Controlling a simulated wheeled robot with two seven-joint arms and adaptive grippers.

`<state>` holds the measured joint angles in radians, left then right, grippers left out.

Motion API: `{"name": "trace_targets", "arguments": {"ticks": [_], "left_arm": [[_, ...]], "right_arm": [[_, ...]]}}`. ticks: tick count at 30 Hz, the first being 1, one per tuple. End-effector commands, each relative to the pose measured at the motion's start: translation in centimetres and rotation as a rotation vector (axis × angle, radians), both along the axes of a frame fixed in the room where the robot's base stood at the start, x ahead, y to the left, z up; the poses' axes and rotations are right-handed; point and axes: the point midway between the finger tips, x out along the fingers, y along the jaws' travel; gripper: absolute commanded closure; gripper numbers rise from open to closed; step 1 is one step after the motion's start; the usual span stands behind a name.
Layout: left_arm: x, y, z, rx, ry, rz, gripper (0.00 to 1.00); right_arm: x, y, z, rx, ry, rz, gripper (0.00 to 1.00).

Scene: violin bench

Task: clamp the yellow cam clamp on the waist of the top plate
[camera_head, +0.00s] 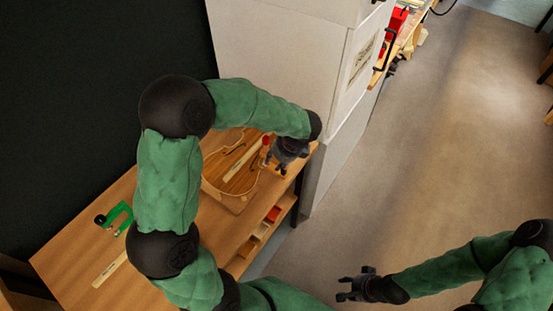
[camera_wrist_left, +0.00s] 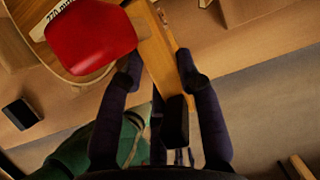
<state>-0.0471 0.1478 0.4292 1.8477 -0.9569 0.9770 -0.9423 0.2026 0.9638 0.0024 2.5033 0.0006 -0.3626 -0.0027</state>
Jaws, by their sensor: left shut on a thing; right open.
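The top plate (camera_head: 211,190) is a violin-shaped wooden plate with dark f-holes, lying on the bench and partly hidden by my left arm. My left gripper (camera_head: 286,155) is at the plate's right side. In the left wrist view its fingers (camera_wrist_left: 160,68) are shut on a yellow-orange wooden bar (camera_wrist_left: 151,42), seemingly the yellow cam clamp. A red rounded piece (camera_wrist_left: 90,38) is beside the bar, above the plate. Whether the clamp's jaws touch the plate is hidden. My right gripper (camera_head: 355,288) is open and empty above the floor, away from the bench.
A pale printed strip (camera_head: 243,160) lies across the plate. A green clamp (camera_head: 119,218) and a pale stick (camera_head: 109,270) lie on the bench (camera_head: 75,247) at left. A white cabinet (camera_head: 290,55) stands behind the bench. Small red pieces (camera_head: 273,213) sit on a shelf below the bench front.

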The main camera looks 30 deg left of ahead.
Motion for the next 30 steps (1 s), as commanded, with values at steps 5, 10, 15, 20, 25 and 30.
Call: {"name": "trace_targets", "arguments": {"ticks": [5, 10, 15, 20, 25, 30], "left_arm": [[0.01, 0.01, 0.09, 0.000, 0.000, 0.000, 1.00], [0.02, 0.01, 0.10, 0.000, -0.001, 0.000, 1.00], [0.03, 0.01, 0.04, 0.000, -0.001, 0.000, 1.00], [0.03, 0.10, 0.05, 0.000, -0.001, 0.001, 1.00], [0.07, 0.45, 0.07, 0.000, 0.000, 0.001, 1.00], [0.10, 0.83, 0.07, 0.000, 0.000, 0.001, 1.00]], "right_arm": [[0.00, 0.00, 0.21, 0.000, 0.000, 0.000, 0.55], [0.00, 0.00, 0.49, 0.000, 0.000, 0.000, 0.55], [0.01, 0.00, 0.44, 0.000, 0.000, 0.000, 0.55], [0.00, 0.00, 0.46, 0.000, 0.000, 0.000, 0.55], [0.00, 0.01, 0.52, 0.000, 0.000, 0.000, 0.55], [0.00, 0.00, 0.59, 0.000, 0.000, 0.000, 0.55]]}}
